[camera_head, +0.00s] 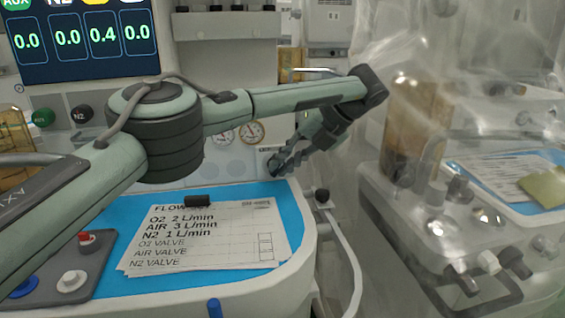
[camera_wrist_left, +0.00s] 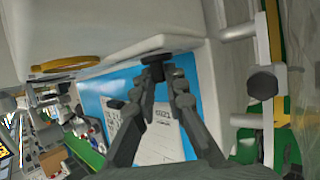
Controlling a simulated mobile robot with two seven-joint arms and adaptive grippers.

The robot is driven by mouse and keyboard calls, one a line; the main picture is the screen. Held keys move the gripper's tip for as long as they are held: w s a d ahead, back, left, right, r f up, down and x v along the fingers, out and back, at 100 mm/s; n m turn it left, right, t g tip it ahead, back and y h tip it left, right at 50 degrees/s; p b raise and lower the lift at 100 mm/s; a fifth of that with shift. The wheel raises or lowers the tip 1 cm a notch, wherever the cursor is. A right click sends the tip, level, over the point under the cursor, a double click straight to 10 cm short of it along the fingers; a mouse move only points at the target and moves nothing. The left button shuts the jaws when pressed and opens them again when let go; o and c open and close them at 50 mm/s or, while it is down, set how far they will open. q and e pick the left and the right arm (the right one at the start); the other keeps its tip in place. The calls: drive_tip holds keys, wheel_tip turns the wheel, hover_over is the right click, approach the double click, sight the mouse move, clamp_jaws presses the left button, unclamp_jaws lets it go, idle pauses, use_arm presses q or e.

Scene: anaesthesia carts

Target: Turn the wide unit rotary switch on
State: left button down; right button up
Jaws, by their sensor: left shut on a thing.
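The rotary switch is a small dark knob (camera_wrist_left: 153,66) on the pale panel of the near cart. In the wrist view it sits between my left fingertips. My left gripper (camera_head: 277,163) reaches this panel in the head view, beside a small white label (camera_head: 268,150), and mostly covers the knob there. The left gripper (camera_wrist_left: 166,82) is shut on the knob. The knob's pointer direction is hidden, so I cannot tell its setting. My right gripper is in neither view.
Printed flow sheets (camera_head: 205,238) lie on the blue cart top (camera_head: 112,215), with a grey button box (camera_head: 70,268) at left. Gauges (camera_head: 252,132) are behind my left arm. A black side knob (camera_head: 322,195) stands at the cart's right edge. A plastic-draped second cart (camera_head: 376,190) is at right.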

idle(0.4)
use_arm(q)
drive_tip(key=c, duration=1.6)
unclamp_jaws()
drive_tip(key=shift+o, duration=0.2)
wheel_tip(320, 180, up, 10)
